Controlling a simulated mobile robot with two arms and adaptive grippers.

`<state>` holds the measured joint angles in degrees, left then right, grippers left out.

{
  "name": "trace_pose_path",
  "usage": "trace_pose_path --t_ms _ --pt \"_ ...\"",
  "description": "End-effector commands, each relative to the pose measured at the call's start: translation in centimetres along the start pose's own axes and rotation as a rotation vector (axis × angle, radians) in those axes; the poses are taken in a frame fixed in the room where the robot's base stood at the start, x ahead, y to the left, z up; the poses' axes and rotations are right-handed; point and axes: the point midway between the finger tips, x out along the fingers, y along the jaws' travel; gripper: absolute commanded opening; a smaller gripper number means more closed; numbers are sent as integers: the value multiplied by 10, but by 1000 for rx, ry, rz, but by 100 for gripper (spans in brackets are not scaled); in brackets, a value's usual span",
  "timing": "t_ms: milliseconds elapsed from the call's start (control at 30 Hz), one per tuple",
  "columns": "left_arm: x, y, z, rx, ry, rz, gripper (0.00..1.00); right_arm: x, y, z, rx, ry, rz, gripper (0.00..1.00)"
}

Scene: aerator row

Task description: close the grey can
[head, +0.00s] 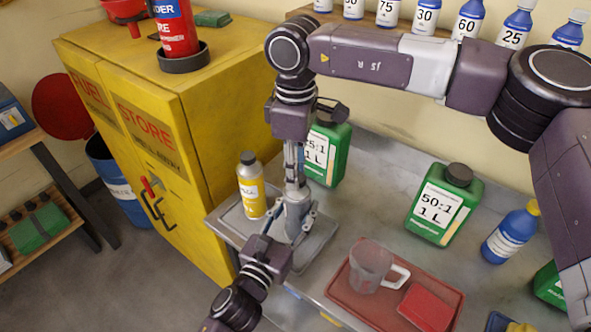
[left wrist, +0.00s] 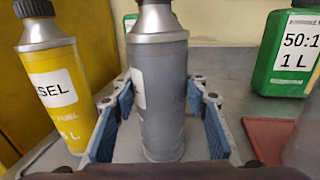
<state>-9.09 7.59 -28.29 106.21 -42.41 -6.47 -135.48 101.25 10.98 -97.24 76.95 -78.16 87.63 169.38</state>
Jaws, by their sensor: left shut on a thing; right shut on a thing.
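The grey can (head: 296,216) stands upright on a grey tray, partly hidden by my grippers in the head view. In the left wrist view the grey can (left wrist: 160,90) stands between the blue pads of my left gripper (left wrist: 158,112). My left gripper (head: 292,228) is shut around its body, low down. My right gripper (head: 294,178) points straight down over the can's top and is shut on its small dark cap (left wrist: 154,2). The cap is at the can's mouth; most of it is out of frame or hidden. I cannot tell how tightly it sits.
A yellow diesel can (head: 251,190) stands left of the grey can on the tray (head: 318,250). Green jugs (head: 439,206), a blue bottle (head: 511,235) and a red tray (head: 342,298) with a clear jug (head: 368,268) are on the bench. A yellow cabinet (head: 215,120) stands left.

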Motion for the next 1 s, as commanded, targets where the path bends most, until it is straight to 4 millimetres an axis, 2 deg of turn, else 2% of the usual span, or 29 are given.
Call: trace_pose_path --t_ms 67,100,233,267,567,900,1000 --pt "0 -1 0 1 0 -2 0 -1 1 0 0 2 3 17" --pt "0 -1 0 1 0 -2 0 -1 1 0 -1 2 3 27" --pt "0 -1 0 0 0 -2 0 -1 1 0 -1 2 3 41" --pt "0 -1 0 0 0 -2 0 -1 1 0 -2 2 3 42" --pt "0 0 0 0 0 -1 0 -2 1 0 -3 1 2 42" --pt "0 0 0 0 0 0 0 -41 1 0 -3 1 3 42" --pt "0 0 0 0 0 0 0 -46 0 0 -3 0 2 42"
